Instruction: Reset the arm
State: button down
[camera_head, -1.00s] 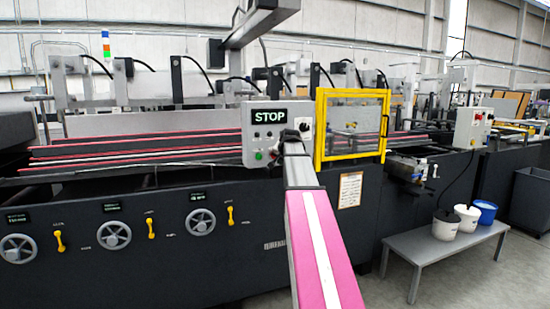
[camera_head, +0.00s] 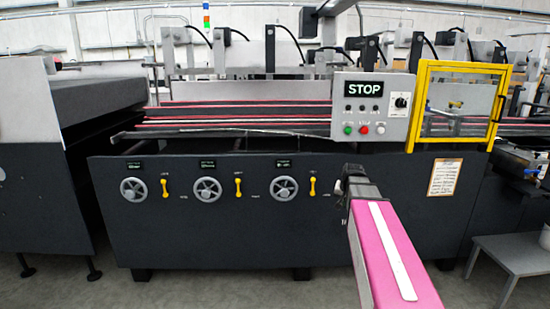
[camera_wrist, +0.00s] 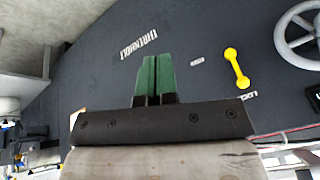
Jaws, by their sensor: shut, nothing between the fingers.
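My arm, with a pink link, reaches in from the bottom right of the head view. My gripper (camera_wrist: 155,76) shows in the wrist view as two green fingers side by side, shut and empty. It is in front of the machine's dark lower panel (camera_head: 235,235), apart from the handwheels and levers as far as I can tell. In the head view the fingers are hidden behind the dark wrist. The control box (camera_head: 374,107) with a STOP display stands above and behind the wrist.
Several handwheels, such as this one (camera_head: 207,189), and yellow levers (camera_head: 238,187) line the panel. A yellow-framed guard (camera_head: 423,105) stands right of the control box. A grey bench (camera_head: 515,252) is at the right edge. The floor in front of the machine is clear at left.

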jog(key=s+a+f+n+g, duration=0.2)
jog(key=s+a+f, duration=0.3)
jog(key=s+f, duration=0.3)
jog(key=s+a+f+n+g, duration=0.2)
jog(key=s+a+f, duration=0.2)
jog(key=s+f, duration=0.5)
jog(key=s, duration=0.3)
jog(key=shift+s+a+f+g, duration=0.25)
jog(key=shift+a+f+g, duration=0.05)
jog(key=shift+a, duration=0.1)
jog(key=c, duration=1.8)
grip_release()
